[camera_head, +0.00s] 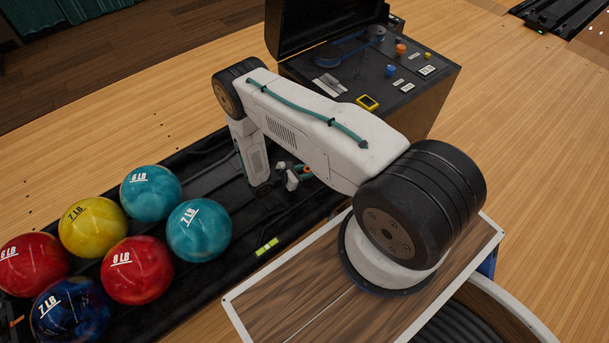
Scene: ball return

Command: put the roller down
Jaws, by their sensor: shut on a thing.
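My gripper (289,180) shows small below my forearm, low over the black ball-return bed (209,165). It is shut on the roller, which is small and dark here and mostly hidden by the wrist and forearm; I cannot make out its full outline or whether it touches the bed. Small orange and green details show just right of the jaws, partly covered by my arm.
Several bowling balls fill the bed's left part; the nearest to my gripper is a teal 7 LB ball (199,230). An open black console (410,80) with small parts stands behind. A small yellow-green marking (267,247) lies on the bed. A wood-topped surface (290,308) is in front.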

